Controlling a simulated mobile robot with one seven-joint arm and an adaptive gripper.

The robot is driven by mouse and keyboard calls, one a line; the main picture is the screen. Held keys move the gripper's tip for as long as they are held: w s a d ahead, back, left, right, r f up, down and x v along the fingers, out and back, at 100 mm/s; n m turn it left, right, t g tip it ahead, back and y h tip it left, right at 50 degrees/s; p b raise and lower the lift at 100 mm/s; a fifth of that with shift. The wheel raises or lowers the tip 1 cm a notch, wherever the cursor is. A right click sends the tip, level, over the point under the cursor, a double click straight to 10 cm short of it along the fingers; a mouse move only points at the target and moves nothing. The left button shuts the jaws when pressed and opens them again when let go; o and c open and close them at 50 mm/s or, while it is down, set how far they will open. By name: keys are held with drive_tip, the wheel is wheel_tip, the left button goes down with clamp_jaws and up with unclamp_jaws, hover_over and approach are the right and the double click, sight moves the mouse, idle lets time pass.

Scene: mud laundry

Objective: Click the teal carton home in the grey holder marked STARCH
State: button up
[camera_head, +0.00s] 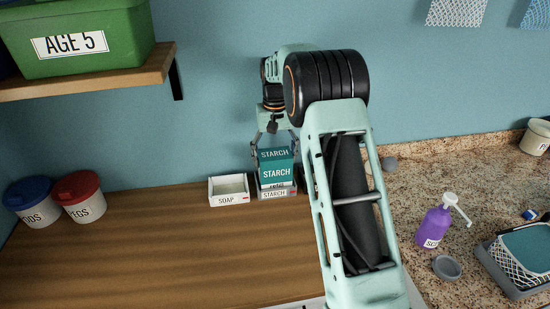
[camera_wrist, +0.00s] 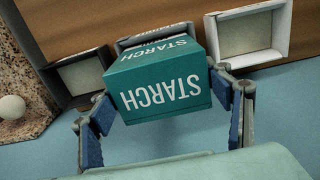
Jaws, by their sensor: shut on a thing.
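The teal carton (camera_head: 277,172), lettered STARCH in white, stands about upright in the head view. Its lower end meets the grey holder marked STARCH (camera_head: 275,194), whose front wall hides the carton's bottom edge. I cannot tell how deep it sits. In the wrist view the carton (camera_wrist: 160,85) fills the middle and covers most of the holder (camera_wrist: 152,35). My gripper (camera_head: 276,152) comes from above and is shut on the carton's two sides; both blue-padded fingers show in the wrist view (camera_wrist: 165,104).
An open SOAP holder (camera_head: 229,191) stands just left. Another empty holder (camera_wrist: 82,76) shows in the wrist view. Red-lidded (camera_head: 79,197) and blue-lidded (camera_head: 30,202) tubs are at far left. A shelf (camera_head: 110,76) overhangs the left. A purple bottle (camera_head: 434,227) is at right. The front counter is clear.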

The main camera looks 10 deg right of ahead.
drive_tip(key=shift+f, duration=0.3)
drive_tip(key=o, duration=1.7)
drive_tip(key=shift+c, duration=0.2)
